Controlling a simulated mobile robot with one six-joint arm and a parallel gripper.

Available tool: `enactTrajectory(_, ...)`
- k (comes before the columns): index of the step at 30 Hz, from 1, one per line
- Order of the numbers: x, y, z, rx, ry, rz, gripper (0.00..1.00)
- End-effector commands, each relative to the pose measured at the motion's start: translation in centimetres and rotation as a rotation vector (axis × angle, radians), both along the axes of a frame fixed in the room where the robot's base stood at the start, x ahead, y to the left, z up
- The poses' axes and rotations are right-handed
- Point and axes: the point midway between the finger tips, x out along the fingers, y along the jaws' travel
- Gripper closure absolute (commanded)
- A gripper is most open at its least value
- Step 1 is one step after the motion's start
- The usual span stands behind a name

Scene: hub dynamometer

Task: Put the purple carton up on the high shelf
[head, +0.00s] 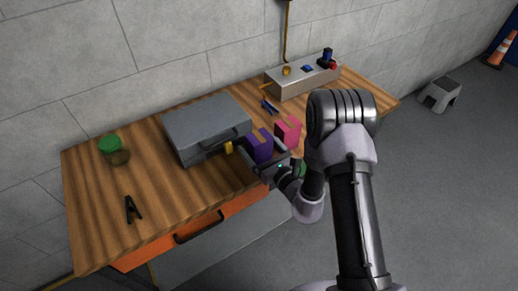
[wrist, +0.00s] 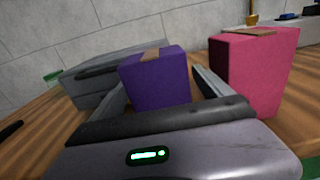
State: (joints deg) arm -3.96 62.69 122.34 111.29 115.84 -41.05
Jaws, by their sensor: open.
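The purple carton (head: 259,147) stands upright on the wooden workbench, with a strip of brown tape on top. In the wrist view the purple carton (wrist: 156,80) sits straight ahead, between the two fingers of my gripper (wrist: 160,95). In the head view my gripper (head: 269,166) is low at the bench's front edge, right by the carton. The fingers are open, one on each side of the carton; I cannot tell whether either touches it. No high shelf can be made out in either view.
A pink carton (head: 287,132) stands close on the right of the purple one. A grey toolbox (head: 207,127) is close on the left. A grey control box (head: 302,80), a green-lidded jar (head: 112,150) and a black clamp (head: 132,209) are also on the bench (head: 95,200). The bench's front left is mostly clear.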

Motion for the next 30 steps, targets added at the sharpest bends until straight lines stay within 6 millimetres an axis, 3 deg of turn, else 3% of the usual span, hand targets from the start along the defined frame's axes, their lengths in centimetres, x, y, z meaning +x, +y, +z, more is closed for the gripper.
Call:
enactTrajectory(4, 0.0, 0.0, 0.0, 0.0, 0.0, 0.0, 0.11)
enactTrajectory(5, 0.0, 0.0, 0.0, 0.0, 0.0, 0.0, 0.15)
enactTrajectory(15, -0.1, 0.0, 0.0, -0.001, 0.0, 0.0, 0.82)
enactTrajectory(17, 0.0, -0.1, 0.0, -0.001, -0.001, 0.0, 0.91)
enactTrajectory(24, 0.0, -0.1, 0.4, -0.001, -0.001, 0.0, 0.91)
enactTrajectory(30, -0.1, 0.0, 3.0, -0.002, -0.002, 0.001, 0.91)
